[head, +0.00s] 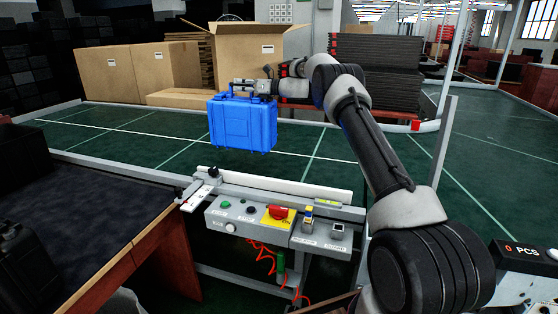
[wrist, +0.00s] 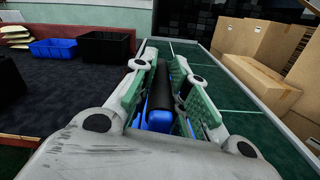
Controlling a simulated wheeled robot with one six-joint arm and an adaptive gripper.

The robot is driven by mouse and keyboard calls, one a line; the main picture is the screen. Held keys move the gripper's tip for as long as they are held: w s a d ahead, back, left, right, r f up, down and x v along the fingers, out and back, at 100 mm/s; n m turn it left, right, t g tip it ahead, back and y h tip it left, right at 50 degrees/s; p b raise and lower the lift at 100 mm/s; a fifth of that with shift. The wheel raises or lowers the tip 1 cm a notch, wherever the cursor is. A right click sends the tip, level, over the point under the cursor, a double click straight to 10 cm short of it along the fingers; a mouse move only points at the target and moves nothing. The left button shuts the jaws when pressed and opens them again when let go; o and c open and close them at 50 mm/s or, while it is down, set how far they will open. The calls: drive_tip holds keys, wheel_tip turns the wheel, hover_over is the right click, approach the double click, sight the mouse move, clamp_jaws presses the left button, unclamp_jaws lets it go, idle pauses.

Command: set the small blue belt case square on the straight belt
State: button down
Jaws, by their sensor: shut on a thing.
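The small blue belt case (head: 243,124) hangs upright from my gripper (head: 250,88) in the head view, near the middle of the picture. In the wrist view the blue case (wrist: 158,120) shows between the two fingers, with its dark handle between the green finger pads of my gripper (wrist: 164,78). The gripper is shut on the handle. The green belt (head: 120,130) with pale lines runs behind and below the case. The case looks raised above the belt; the gap under it is hard to judge. Its far side is hidden.
A control panel (head: 285,222) with a red knob and a pale rail stand at the belt's near edge. Cardboard boxes (head: 165,72) line the far side. A dark table (head: 90,208) is at left, with a blue bin (wrist: 52,48) and black bin (wrist: 104,46). Belt left of the case is clear.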

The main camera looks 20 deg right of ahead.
sight(242, 99)
drive_tip(key=f, duration=0.4)
drive_tip(key=shift+w+f, duration=0.2)
drive_tip(key=shift+f, duration=2.6)
